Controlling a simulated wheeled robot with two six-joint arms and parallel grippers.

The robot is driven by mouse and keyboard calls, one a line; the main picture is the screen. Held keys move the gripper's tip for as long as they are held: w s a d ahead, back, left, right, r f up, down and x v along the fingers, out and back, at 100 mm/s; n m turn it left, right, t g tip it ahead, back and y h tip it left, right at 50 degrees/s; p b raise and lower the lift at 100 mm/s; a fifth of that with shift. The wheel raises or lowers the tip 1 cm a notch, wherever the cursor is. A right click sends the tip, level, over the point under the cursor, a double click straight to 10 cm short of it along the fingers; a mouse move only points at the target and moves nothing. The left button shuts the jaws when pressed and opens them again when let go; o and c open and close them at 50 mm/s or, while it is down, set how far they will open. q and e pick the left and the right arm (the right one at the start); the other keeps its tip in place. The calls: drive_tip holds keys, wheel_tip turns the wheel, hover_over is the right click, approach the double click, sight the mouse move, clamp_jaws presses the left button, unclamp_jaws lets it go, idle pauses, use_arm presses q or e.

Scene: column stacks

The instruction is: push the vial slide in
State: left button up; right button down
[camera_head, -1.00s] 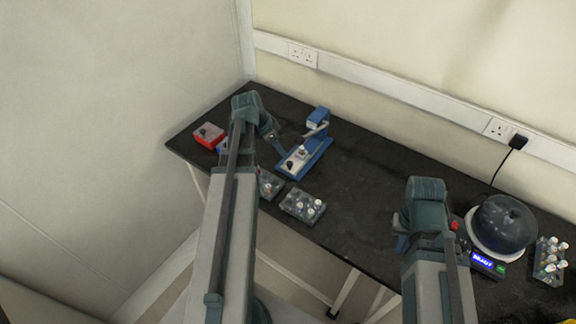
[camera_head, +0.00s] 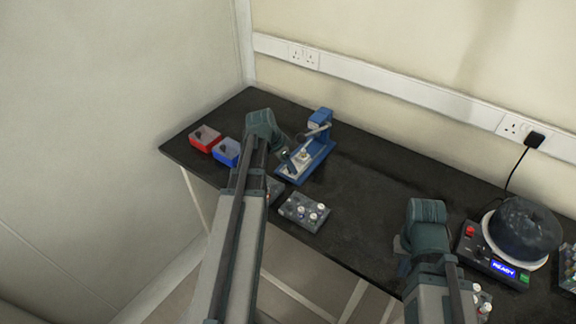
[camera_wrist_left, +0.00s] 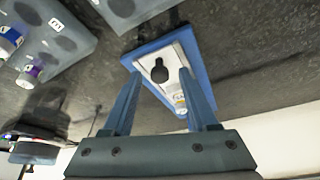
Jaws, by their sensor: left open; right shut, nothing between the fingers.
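The blue press (camera_head: 318,150) stands on the black bench, with a lever arm on top. Its low front end carries a pale metal slide (camera_wrist_left: 152,54) with a dark keyhole-shaped opening. A small labelled vial (camera_wrist_left: 178,102) shows at the slide, beside the right-hand finger in the left wrist view. I cannot tell how far in the slide sits. My left gripper (camera_wrist_left: 159,78) is open, its fingers on either side of the slide's end; contact is unclear. In the head view the left gripper (camera_head: 286,156) is at the press's front. My right gripper (camera_head: 403,246) is shut and empty, partly hidden by its arm.
A red bin (camera_head: 205,140) and a blue bin (camera_head: 227,154) stand left of my left arm. A vial rack (camera_head: 304,212) sits near the front edge, another partly behind my arm. A round-topped device (camera_head: 520,235) reading READY stands right. The bench's middle is clear.

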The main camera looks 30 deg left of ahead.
use_arm(q)
clamp_jaws()
idle(1.3)
